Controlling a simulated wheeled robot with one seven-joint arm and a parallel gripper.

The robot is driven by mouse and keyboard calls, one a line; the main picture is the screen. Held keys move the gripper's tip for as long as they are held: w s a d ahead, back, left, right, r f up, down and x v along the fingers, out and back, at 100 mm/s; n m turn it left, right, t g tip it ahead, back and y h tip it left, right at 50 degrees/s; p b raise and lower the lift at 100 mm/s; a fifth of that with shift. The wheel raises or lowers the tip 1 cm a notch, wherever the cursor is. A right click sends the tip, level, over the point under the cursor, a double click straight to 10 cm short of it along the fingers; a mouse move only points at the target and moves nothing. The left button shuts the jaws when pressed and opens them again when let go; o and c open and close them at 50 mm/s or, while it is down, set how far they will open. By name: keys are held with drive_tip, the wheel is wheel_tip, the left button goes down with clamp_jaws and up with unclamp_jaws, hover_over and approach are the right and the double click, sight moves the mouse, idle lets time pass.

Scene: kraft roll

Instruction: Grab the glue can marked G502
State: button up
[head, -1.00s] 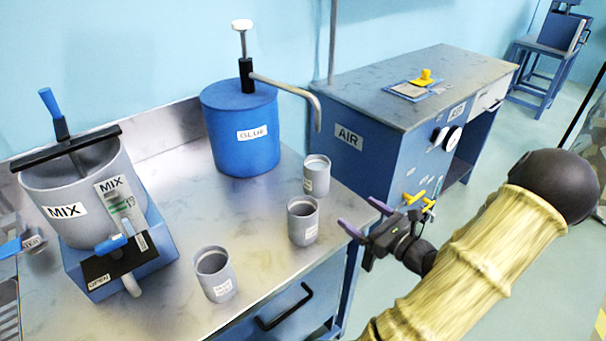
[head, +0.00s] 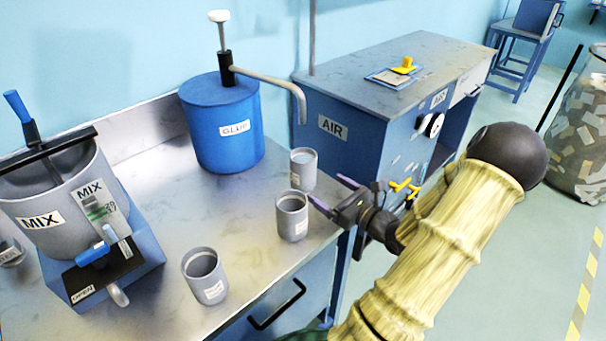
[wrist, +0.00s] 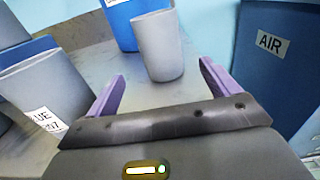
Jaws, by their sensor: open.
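Three grey open-topped cans stand upright on the metal bench: a far can (head: 303,170), a middle can (head: 292,217) and a near can (head: 204,276). Their small labels are too small to read in the head view, so I cannot tell which is G502. My gripper (head: 332,194) is open and empty at the bench's right edge, beside the middle and far cans. In the wrist view, a grey can (wrist: 158,46) stands ahead between the open fingers (wrist: 162,75), with no label showing. Another can (wrist: 45,95) at left has a partly cut-off label ending "UE" and "07".
A blue GLUE drum (head: 221,125) with a pump and bent spout stands behind the cans. A MIX pot (head: 60,205) on a blue stand is at left. A blue AIR cabinet (head: 333,128) stands right of the bench. Bare bench lies between pot and cans.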

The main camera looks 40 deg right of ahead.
sight(313, 178)
drive_tip(key=w, duration=0.5)
drive_tip(key=shift+w+a, duration=0.15)
drive_tip(key=shift+w, duration=0.45)
drive_tip(key=shift+w, duration=0.1)
drive_tip(key=w, duration=0.5)
drive_tip(key=shift+w+a, duration=0.25)
drive_tip(key=shift+w, duration=0.1)
drive_tip(key=c, duration=1.5)
drive_tip(key=shift+o, duration=0.2)
drive_tip(key=shift+r, duration=0.25)
